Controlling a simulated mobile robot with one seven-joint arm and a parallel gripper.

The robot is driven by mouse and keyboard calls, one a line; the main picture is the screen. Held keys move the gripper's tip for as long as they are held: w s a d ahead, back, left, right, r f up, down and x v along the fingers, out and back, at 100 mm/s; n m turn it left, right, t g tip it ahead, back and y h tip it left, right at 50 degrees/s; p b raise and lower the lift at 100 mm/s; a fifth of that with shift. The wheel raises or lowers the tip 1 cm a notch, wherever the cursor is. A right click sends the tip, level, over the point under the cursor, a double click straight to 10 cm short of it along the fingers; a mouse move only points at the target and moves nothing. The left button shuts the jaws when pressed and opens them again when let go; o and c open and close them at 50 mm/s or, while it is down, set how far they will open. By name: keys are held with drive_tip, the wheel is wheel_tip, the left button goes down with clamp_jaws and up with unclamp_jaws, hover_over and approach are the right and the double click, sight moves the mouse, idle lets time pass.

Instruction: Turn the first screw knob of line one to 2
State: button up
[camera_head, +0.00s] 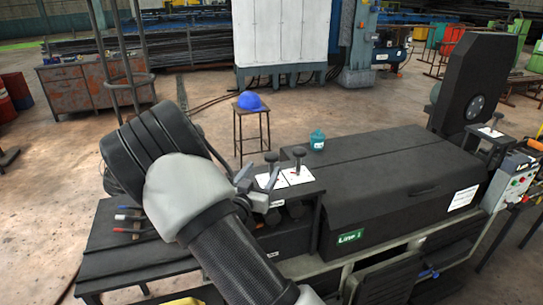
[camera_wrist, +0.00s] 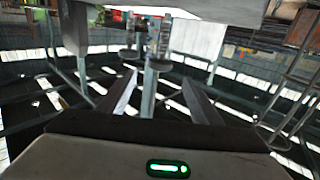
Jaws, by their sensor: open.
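Two black screw knobs on stems stand on white plates at the near left end of the black machine: the left knob (camera_head: 271,158) and the right knob (camera_head: 299,153). A green "Line 1" label (camera_head: 349,237) is on the machine's front. My gripper (camera_head: 254,185) is open, just left of the left knob's stem, with its grey fingers pointing toward it. In the wrist view my gripper's fingers (camera_wrist: 163,88) stand apart, with upright stems with dark discs (camera_wrist: 160,64) seen between or beyond them. Whether the fingers touch a knob, and the knobs' dial markings, I cannot tell.
The long black machine cover (camera_head: 400,165) extends right of the knobs. A dark side table (camera_head: 130,245) with tools is at left. A stool with a blue helmet (camera_head: 250,101) stands behind on open floor. Another knob (camera_head: 497,117) is far right.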

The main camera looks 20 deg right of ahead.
sight(269, 160)
drive_tip(key=x, duration=1)
drive_tip(key=shift+p, duration=0.3)
drive_tip(key=shift+c, duration=0.3)
drive_tip(key=c, duration=1)
